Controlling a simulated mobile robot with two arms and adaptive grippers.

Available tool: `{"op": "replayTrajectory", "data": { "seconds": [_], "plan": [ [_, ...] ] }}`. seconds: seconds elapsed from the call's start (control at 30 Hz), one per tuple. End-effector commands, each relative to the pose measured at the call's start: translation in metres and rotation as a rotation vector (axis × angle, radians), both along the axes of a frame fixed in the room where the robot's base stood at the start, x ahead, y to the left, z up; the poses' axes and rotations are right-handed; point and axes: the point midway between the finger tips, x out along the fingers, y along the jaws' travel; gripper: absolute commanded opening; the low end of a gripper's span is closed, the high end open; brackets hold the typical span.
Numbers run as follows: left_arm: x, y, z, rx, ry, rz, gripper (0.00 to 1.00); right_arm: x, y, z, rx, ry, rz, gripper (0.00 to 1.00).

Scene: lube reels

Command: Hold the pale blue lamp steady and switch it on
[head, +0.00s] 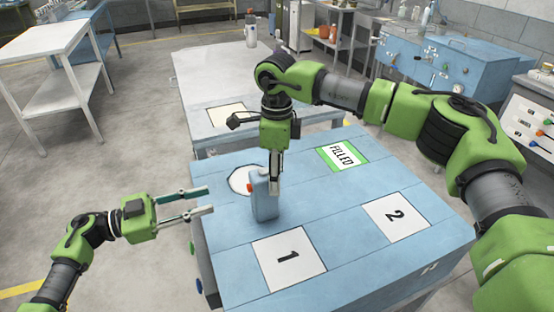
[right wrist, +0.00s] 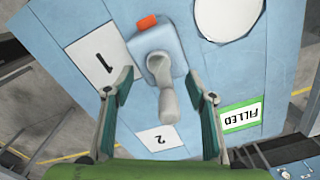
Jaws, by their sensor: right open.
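The pale blue lamp (head: 264,203) stands upright on the blue table, left of centre. It has a small red-orange part (head: 250,187) on its left side. In the right wrist view the lamp's body (right wrist: 160,45) shows with the orange part (right wrist: 147,22) and a pale grey stem (right wrist: 169,103). My right gripper (head: 275,180) points down at the lamp from above. Its open fingers (right wrist: 160,76) lie on either side of the stem, with gaps visible. My left gripper (head: 208,200) is open and empty, off the table's left edge, its fingers pointing right toward the lamp.
The blue table (head: 345,200) carries a white pad marked 1 (head: 288,275), a pad marked 2 (head: 380,225), a green-edged FILLED card (head: 331,165) and a white round patch (head: 237,181) behind the lamp. A grey table (head: 200,75) stands behind. The table's right part is free.

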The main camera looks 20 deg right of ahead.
Motion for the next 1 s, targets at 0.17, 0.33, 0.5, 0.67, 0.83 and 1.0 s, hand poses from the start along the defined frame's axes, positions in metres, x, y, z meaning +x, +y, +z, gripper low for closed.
{"op": "replayTrajectory", "data": {
  "seconds": [0.17, 0.33, 0.5, 0.67, 0.83, 1.0],
  "plan": [
    [0.0000, 0.0000, 0.0001, 0.000, 0.000, 0.000, 0.28, -0.0003, -0.0002, -0.0088, -0.001, 0.000, 0.000, 0.51],
    [0.0000, 0.0000, 0.0000, 0.000, 0.000, 0.000, 0.28, -0.0002, -0.0001, -0.0094, 0.000, 0.000, 0.000, 0.51],
    [0.0000, 0.0000, 0.0000, 0.000, 0.000, 0.000, 0.28, -0.0002, -0.0002, -0.0092, 0.000, 0.000, 0.000, 0.28],
    [0.0000, 0.0000, 0.0000, 0.000, 0.000, 0.000, 0.28, -0.0001, -0.0001, -0.0091, 0.000, 0.000, 0.000, 0.00],
    [0.0000, 0.0001, 0.0000, 0.000, 0.000, 0.000, 0.20, -0.0002, 0.0000, -0.0090, 0.000, 0.000, 0.000, 0.00],
    [0.0000, 0.0000, 0.0000, 0.000, 0.000, 0.000, 0.00, -0.0002, 0.0001, -0.0089, 0.000, 0.000, 0.000, 0.00]
  ]
}}
